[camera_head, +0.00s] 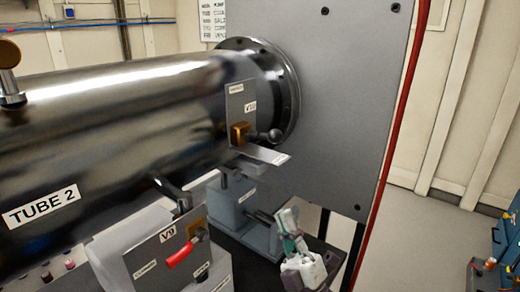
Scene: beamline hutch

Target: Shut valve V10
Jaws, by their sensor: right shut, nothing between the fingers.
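Valve V10 (240,134) is a brass block on a grey plate at the right end of the large dark tube. Its dark lever with a ball knob (274,135) points right, roughly along the tube. The V10 label (249,107) is above it; a smaller label at the plate's top is too small to read. My right gripper (288,222), white and green, is below and slightly right of the valve, apart from the lever. It is shut and empty. My left gripper is not in view.
The tube labelled TUBE 2 (95,140) meets a grey wall panel (345,110). A light shelf-like plate (265,154) juts out just under V10. Valve V9 with a red lever (181,255) is at lower left. A red hose (396,125) runs down the panel's right edge; open floor lies beyond.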

